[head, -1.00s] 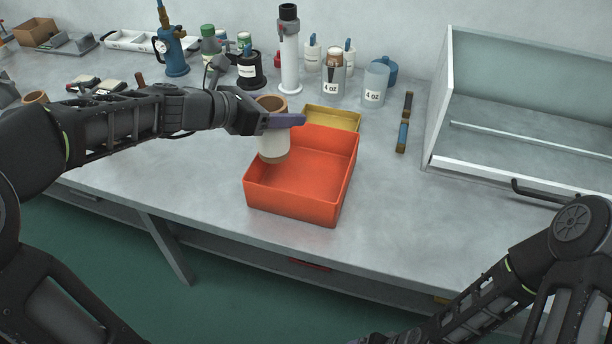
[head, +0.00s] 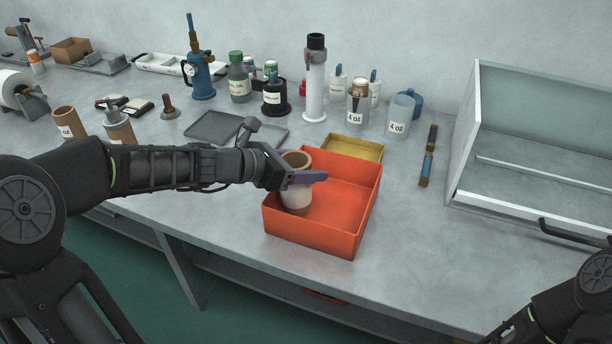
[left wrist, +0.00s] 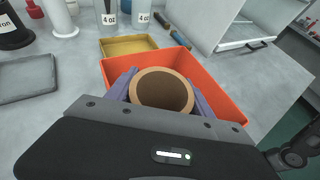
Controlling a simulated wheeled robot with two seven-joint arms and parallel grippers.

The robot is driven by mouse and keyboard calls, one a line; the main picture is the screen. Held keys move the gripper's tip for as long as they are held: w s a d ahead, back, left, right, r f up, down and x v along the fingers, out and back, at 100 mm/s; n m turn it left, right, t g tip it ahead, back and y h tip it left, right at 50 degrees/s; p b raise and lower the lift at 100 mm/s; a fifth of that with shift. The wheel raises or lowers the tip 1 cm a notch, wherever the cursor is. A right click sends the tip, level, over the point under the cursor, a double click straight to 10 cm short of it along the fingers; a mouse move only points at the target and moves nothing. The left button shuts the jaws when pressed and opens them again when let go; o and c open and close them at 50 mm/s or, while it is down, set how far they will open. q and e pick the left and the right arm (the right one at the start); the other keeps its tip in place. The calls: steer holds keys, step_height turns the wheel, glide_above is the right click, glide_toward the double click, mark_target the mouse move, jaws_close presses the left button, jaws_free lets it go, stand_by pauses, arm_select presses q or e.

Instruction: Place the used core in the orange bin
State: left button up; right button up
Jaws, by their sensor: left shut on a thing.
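The used core is a short tube with a brown rim and a whitish wrap (head: 296,196). My left gripper (head: 300,178) is shut on it near its top. The core is upright inside the left part of the orange bin (head: 312,242); whether its base touches the bin floor is hard to tell. In the left wrist view the core's open brown top (left wrist: 162,90) sits between the two purple fingers, with the orange bin (left wrist: 215,92) around it. The core's lower part is hidden there. My right gripper is out of view; only part of my right arm shows at the lower right.
A yellow tray (head: 352,148) lies just behind the bin. Cups labelled 4 oz (head: 400,115) and a white column (head: 315,85) stand further back. An open-fronted cabinet (head: 540,150) is at the right. The bin's right half is empty.

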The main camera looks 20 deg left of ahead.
arm_select(q)
steer(key=shift+f, duration=1.25)
steer(key=shift+f, duration=0.1)
steer(key=shift+f+b, duration=0.15)
steer(key=shift+b, duration=0.25)
steer(key=o, duration=1.4)
steer(key=shift+o, duration=0.2)
steer(key=shift+r, duration=0.25)
